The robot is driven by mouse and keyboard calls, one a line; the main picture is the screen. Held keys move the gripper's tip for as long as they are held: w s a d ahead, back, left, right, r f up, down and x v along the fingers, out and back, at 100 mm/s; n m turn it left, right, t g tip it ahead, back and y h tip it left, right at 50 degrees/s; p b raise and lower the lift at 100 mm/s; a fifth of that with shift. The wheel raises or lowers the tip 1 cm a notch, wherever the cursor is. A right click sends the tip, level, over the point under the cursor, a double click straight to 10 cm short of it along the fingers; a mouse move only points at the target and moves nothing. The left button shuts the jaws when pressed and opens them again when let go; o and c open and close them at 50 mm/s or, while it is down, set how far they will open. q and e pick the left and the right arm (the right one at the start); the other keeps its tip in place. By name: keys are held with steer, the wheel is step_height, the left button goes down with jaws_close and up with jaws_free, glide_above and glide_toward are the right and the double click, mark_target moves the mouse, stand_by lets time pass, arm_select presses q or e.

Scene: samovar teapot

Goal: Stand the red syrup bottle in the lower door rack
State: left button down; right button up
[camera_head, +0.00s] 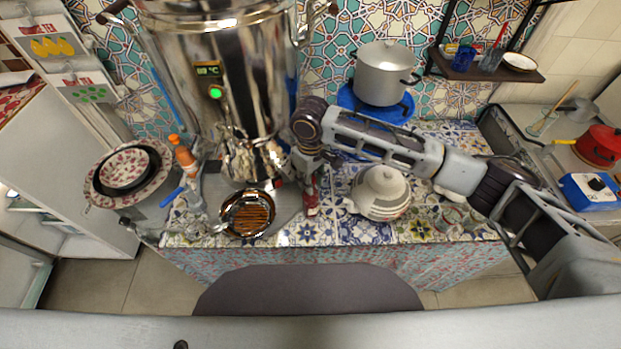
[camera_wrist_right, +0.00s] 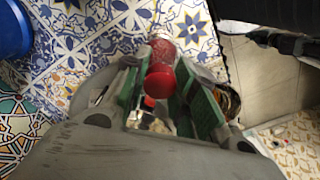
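The red syrup bottle (camera_head: 311,203) stands on the tiled counter, right of the samovar's front. My right gripper (camera_head: 311,172) is over its top, pointing down. In the right wrist view the bottle's red cap (camera_wrist_right: 160,78) is between the green-padded fingers of the right gripper (camera_wrist_right: 163,68). The fingers are close on both sides; I cannot tell whether they press on it. A white fridge (camera_head: 22,225) is at the lower left, with a pale shelf edge inside. I cannot make out the lower door rack. My left gripper is not in view.
The steel samovar (camera_head: 228,75) towers left of the gripper. Patterned bowls (camera_head: 150,193) and an orange-topped bottle (camera_head: 182,152) are at the counter's left. Open floor (camera_head: 95,285) lies before the fridge.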

steer(key=o, duration=0.3)
steer(key=shift+r, duration=0.1)
step_height(320, 180, up, 12)
steer(key=shift+r+b, duration=0.1)
steer(key=shift+b, duration=0.25)
stand_by(0.6)
